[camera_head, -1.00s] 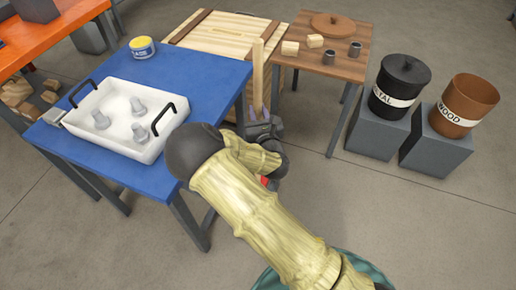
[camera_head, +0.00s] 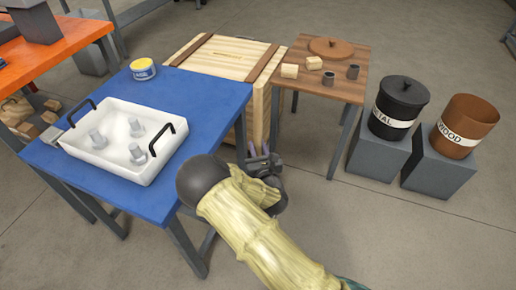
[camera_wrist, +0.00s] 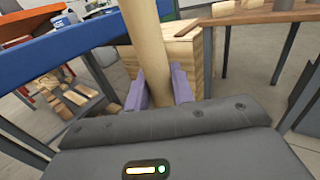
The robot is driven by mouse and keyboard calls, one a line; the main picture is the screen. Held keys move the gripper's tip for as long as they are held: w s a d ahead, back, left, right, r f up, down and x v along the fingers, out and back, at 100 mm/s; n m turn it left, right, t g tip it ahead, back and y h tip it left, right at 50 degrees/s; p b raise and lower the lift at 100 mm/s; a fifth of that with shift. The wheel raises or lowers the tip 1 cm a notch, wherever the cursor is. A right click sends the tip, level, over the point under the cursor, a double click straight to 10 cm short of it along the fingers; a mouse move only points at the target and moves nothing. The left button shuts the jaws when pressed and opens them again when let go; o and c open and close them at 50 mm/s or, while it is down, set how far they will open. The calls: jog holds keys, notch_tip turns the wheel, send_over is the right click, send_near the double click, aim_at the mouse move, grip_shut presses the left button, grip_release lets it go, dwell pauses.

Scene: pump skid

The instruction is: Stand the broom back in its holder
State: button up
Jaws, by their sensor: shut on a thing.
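The broom's pale wooden handle (camera_wrist: 147,42) rises between the purple fingers of my gripper (camera_wrist: 160,88) in the wrist view, leaning slightly to the left in that picture. The fingers are shut on it. In the head view my gripper (camera_head: 257,151) is low beside the right edge of the blue table, in front of the wooden crate. I cannot clearly pick out the handle against the crate there. The broom's head is hidden in both views. I cannot make out the holder in either view.
The blue table (camera_head: 188,88) bears a white tray (camera_head: 80,148) with metal parts and a yellow tin (camera_head: 143,69). The wooden crate (camera_head: 262,105) and a small brown table (camera_head: 340,85) stand behind. Black (camera_head: 397,105) and brown (camera_head: 465,125) bins stand on grey blocks at right. Floor between is clear.

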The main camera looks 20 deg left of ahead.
jog(key=shift+r, duration=0.1)
jog(key=o, duration=1)
jog(key=p+v, duration=0.1)
jog(key=v, duration=1.1)
jog(key=shift+p, duration=0.3)
jog(key=shift+d, duration=0.1)
